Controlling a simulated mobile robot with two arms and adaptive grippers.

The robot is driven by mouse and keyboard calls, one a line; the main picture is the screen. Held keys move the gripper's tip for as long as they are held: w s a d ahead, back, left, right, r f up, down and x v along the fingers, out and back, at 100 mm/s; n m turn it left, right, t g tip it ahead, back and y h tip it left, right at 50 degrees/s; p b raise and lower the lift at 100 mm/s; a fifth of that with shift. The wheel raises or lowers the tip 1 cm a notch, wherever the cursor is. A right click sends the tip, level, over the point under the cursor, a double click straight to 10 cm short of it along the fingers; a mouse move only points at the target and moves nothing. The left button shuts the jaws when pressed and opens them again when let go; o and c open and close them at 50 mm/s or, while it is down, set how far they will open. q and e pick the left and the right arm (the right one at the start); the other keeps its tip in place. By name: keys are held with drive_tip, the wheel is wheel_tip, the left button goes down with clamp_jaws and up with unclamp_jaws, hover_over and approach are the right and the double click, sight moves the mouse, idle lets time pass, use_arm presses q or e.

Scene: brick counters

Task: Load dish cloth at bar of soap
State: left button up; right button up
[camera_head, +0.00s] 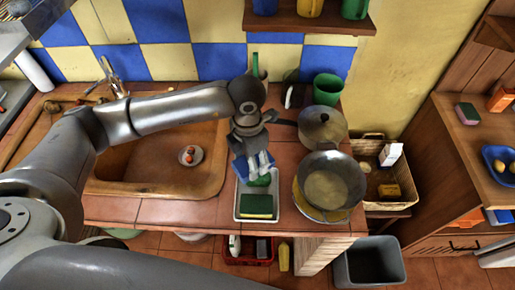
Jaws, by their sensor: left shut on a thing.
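My left gripper (256,172) points down over the white tray (239,214) on the tiled counter. It is shut on a blue piece (240,168), which looks like the dish cloth. The fingers partly hide this blue piece. A green item (262,181) shows just below the fingertips, at the back of the tray. It may be the bar of soap, but the gripper covers much of it. I cannot tell whether the blue piece touches it. A green and yellow sponge (257,206) lies in the front of the tray. My right gripper is out of view.
A large pan (331,181) and a lidded pot (322,126) stand just right of the tray. A green cup (327,90) stands behind them. The sink (150,165), holding a small dish (190,155), lies left. A grey bin (370,262) is on the floor.

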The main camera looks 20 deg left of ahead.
use_arm(q)
drive_tip(key=n, duration=0.1)
drive_tip(key=n+p, duration=0.1)
drive_tip(key=n, duration=0.2)
drive_tip(key=shift+w+d+r+p, duration=0.3)
drive_tip(key=shift+d, duration=0.05)
drive_tip(key=n, duration=0.1)
drive_tip(key=n+p, duration=0.1)
drive_tip(key=n, duration=0.2)
drive_tip(key=shift+w+d+f+n, duration=0.1)
drive_tip(key=shift+w+d+n, duration=0.2)
drive_tip(key=shift+n, duration=0.1)
drive_tip(key=shift+f+n, duration=0.15)
drive_tip(key=shift+n, duration=0.35)
drive_tip(key=shift+f+b, duration=0.45)
drive_tip(key=shift+f, duration=0.65)
wheel_tip(320, 180, down, 3)
drive_tip(key=shift+f+b, duration=0.2)
drive_tip(key=shift+b, duration=0.9)
drive_tip(key=shift+f, duration=0.2)
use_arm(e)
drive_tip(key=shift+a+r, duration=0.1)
use_arm(q)
drive_tip(key=shift+f+b, duration=0.45)
drive_tip(key=shift+b, duration=0.05)
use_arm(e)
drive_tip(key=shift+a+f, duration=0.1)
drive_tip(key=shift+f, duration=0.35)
